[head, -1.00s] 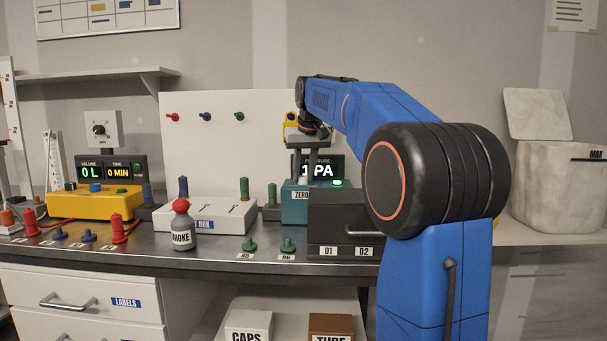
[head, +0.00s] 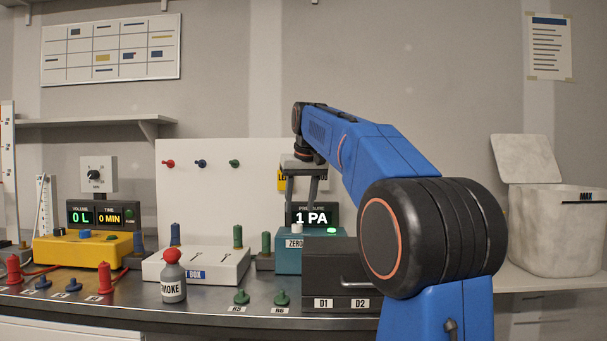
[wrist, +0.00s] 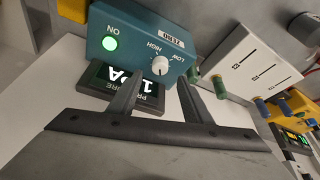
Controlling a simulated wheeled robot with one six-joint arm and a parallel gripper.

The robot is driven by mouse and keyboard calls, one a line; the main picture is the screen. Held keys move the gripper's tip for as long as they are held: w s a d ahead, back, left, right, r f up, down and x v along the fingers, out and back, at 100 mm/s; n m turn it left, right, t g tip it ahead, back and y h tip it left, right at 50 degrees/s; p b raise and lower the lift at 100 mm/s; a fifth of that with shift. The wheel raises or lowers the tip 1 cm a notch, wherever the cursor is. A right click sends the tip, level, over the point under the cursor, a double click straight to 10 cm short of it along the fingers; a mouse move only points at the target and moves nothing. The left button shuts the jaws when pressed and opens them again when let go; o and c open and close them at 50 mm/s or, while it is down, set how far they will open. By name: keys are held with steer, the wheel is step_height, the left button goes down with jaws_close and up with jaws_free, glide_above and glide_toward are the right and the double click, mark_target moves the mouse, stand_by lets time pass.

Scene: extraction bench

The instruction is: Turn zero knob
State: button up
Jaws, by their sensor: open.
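The zero knob (wrist: 159,65) is a small white dial on a teal pressure gauge box (wrist: 185,42), with LOW, HIGH and ZERO marks beside it. In the head view the knob (head: 296,229) stands on top of the box (head: 318,261). My gripper (wrist: 158,78) is open and empty; in the wrist view the knob shows between its two fingers, beyond the tips. In the head view my gripper (head: 303,203) is above the knob, apart from it. The display (head: 312,218) reads 1 PA, and a green ON lamp (wrist: 111,43) is lit.
A dark drawer unit (head: 335,273) stands right of the gauge. A white box (head: 215,262) with slots and a grey SMOKE bottle (head: 173,280) are to the left. Green pegs (head: 281,299) stand in front. A white panel (head: 205,205) rises behind.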

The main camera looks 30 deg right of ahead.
steer(key=v, duration=1)
steer(key=shift+s+r, duration=0.2)
steer(key=shift+r, duration=0.15)
